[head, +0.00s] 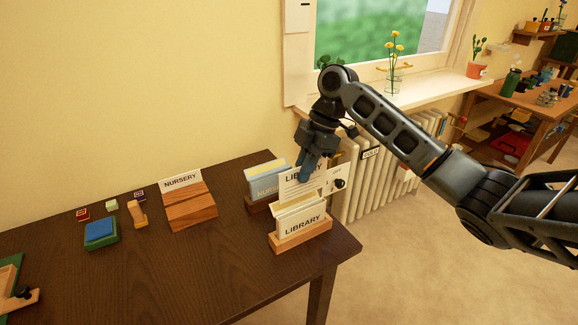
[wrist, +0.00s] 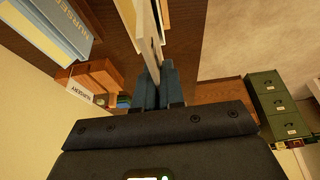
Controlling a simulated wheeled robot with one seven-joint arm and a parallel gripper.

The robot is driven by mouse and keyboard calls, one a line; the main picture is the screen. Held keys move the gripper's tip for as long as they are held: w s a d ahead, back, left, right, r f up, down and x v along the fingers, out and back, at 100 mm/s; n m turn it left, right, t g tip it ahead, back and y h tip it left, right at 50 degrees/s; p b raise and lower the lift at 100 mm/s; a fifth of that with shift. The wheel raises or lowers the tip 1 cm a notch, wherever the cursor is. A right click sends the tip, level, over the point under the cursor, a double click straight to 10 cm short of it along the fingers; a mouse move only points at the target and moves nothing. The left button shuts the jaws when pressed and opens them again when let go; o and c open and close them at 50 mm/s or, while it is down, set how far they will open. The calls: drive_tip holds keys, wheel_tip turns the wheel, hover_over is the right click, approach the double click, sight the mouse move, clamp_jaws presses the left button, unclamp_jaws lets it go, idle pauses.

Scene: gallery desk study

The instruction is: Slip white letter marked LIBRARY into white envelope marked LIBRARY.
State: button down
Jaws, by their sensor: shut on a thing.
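My gripper (head: 305,174) is shut on the white letter marked LIBRARY (head: 293,187), holding it upright by its top edge. In the wrist view the fingers (wrist: 158,82) pinch the letter (wrist: 149,38), seen nearly edge-on. The white envelope marked LIBRARY (head: 302,224) stands upright in a light wooden holder (head: 303,240) near the desk's right corner. The letter is just above and behind the envelope's front. Its lower edge is hidden, so I cannot tell whether it is inside the mouth.
A blue NURSERY envelope (head: 262,181) stands in a dark holder behind left. A wooden stand with a NURSERY card (head: 181,180), a blue pad (head: 101,231) and small stamps are left on the desk (head: 190,262). A radiator (head: 368,185) is beyond the desk's right edge.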

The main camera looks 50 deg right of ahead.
sight(303, 194)
drive_tip(key=shift+f+b, duration=2.7)
drive_tip(key=shift+f, duration=1.35)
drive_tip(key=c, duration=1.2)
unclamp_jaws()
drive_tip(key=shift+o, duration=0.2)
drive_tip(key=shift+r, duration=0.1)
drive_tip(key=v, duration=0.7)
drive_tip(key=shift+d+r+b, duration=0.2)
drive_tip(key=shift+r+b, duration=0.1)
drive_tip(key=shift+b, duration=0.1)
